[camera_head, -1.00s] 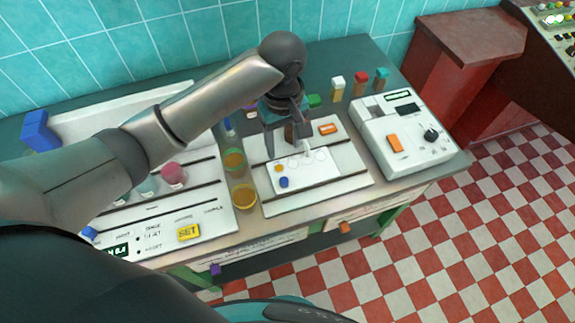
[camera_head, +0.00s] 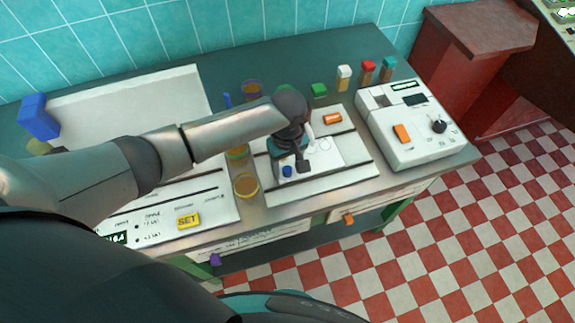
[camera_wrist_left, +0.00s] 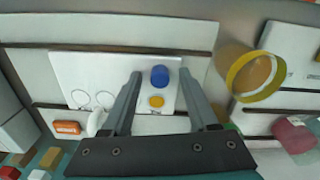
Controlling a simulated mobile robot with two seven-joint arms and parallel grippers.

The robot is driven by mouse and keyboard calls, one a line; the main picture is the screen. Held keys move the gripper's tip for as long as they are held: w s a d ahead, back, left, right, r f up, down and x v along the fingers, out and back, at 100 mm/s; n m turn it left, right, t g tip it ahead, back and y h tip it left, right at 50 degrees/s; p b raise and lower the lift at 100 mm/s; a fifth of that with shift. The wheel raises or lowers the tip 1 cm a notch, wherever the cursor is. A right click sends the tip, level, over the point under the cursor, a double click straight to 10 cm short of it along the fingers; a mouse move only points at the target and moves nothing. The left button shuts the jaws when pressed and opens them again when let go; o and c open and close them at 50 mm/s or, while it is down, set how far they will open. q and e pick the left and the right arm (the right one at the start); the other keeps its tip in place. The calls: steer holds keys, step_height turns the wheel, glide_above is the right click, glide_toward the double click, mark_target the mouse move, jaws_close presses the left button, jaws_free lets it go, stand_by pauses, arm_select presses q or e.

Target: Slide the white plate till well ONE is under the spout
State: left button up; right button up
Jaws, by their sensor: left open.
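The white plate (camera_head: 327,158) lies on the railed white board (camera_head: 352,178), with faint round wells at its right part in the head view. The wrist view also shows the plate (camera_wrist_left: 85,68), with two well rings (camera_wrist_left: 93,98), a blue knob (camera_wrist_left: 160,76) and a yellow knob (camera_wrist_left: 156,101). A white curved piece, possibly the spout (camera_wrist_left: 97,122), is beside the wells. I cannot read which well is ONE. My left gripper (camera_wrist_left: 160,78) is open above the plate, its fingers to either side of the knobs; in the head view it (camera_head: 293,167) partly hides the plate. My right gripper is not in view.
Amber-filled cups (camera_head: 246,187) stand left of the board. A white machine (camera_head: 415,128) with an orange switch is on the right. An orange block (camera_head: 332,118) lies behind the plate, and several coloured-topped containers (camera_head: 367,71) stand at the back.

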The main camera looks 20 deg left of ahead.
arm_select(q)
steer(key=shift+c, duration=0.2)
jaws_close()
stand_by(1.2)
